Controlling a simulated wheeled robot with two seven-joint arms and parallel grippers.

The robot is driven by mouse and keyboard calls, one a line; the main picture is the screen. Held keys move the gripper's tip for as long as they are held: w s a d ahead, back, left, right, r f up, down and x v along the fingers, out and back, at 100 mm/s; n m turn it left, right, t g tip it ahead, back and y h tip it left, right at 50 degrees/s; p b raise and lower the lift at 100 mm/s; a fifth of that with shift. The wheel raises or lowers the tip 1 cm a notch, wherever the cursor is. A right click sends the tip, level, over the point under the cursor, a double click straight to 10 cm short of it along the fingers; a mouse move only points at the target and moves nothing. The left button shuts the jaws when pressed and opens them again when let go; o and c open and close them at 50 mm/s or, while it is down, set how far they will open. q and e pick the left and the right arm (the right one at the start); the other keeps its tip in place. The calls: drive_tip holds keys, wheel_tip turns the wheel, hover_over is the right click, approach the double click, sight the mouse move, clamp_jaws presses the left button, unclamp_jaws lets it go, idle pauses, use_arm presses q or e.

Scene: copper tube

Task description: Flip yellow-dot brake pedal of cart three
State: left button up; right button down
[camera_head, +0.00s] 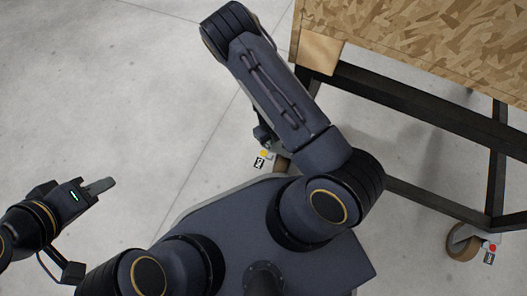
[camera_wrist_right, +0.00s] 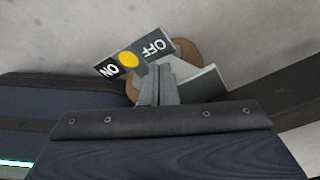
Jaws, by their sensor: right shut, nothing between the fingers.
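The yellow-dot brake pedal (camera_wrist_right: 128,60) shows in the right wrist view with an ON end and an OFF end. It sits at a brown caster wheel (camera_wrist_right: 188,50). My right gripper (camera_wrist_right: 159,72) is shut and empty, its fingertips just below the pedal in the picture; I cannot tell whether they touch it. In the head view the pedal (camera_head: 262,156) is small beside my right arm, which hides much of the caster and gripper. My left gripper (camera_head: 103,185) is off to the left, away from the pedal; its finger opening cannot be made out.
A cart with a chipboard box (camera_head: 430,40) on a black frame (camera_head: 420,110) stands at the upper right. Another caster (camera_head: 462,240) with a red-dot pedal (camera_head: 491,250) is at the lower right. The concrete floor (camera_head: 100,90) at the left is clear.

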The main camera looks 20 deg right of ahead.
drive_tip(key=shift+f+b, duration=0.85)
drive_tip(key=shift+f, duration=0.35)
idle(1.0)
drive_tip(key=shift+r, duration=0.1)
wheel_tip(320, 180, up, 7)
drive_tip(key=p, duration=0.6)
drive_tip(key=shift+p, duration=0.4)
